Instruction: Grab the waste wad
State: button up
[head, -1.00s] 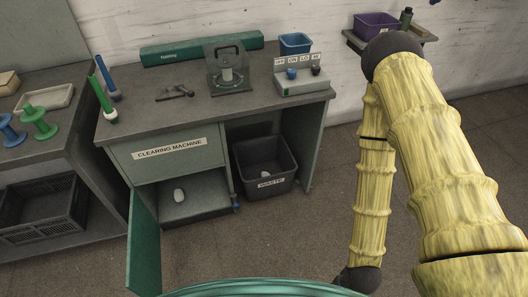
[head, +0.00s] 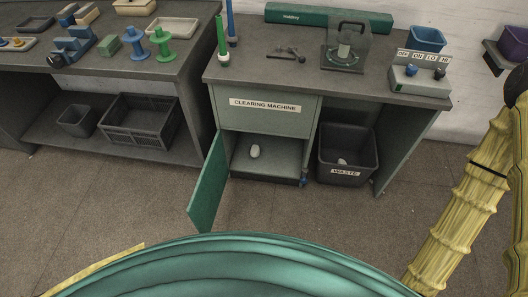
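A small whitish wad (head: 255,151) lies on the floor of the open compartment (head: 272,176) under the clearing machine's labelled panel (head: 265,105). The compartment's green door (head: 209,184) stands swung open to the left. Another small pale piece (head: 343,162) lies in the dark bin labelled WASTE (head: 347,173), right of the compartment. My yellow arm shows at the right edge, well apart from the wad. My gripper is outside the picture.
The bench top (head: 295,67) holds a clear-shielded device (head: 345,47), a switch box (head: 420,79), a blue bin (head: 427,39) and green and blue spindles. A left bench (head: 120,72) carries spools and trays, with a black crate (head: 142,123) below. Floor before the compartment is clear.

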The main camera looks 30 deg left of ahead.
aim_at(255, 151)
jog(key=u, duration=0.05)
jog(key=k, duration=0.5)
jog(key=u, duration=2.1)
jog(key=i, duration=1.5)
jog(key=z, duration=2.3)
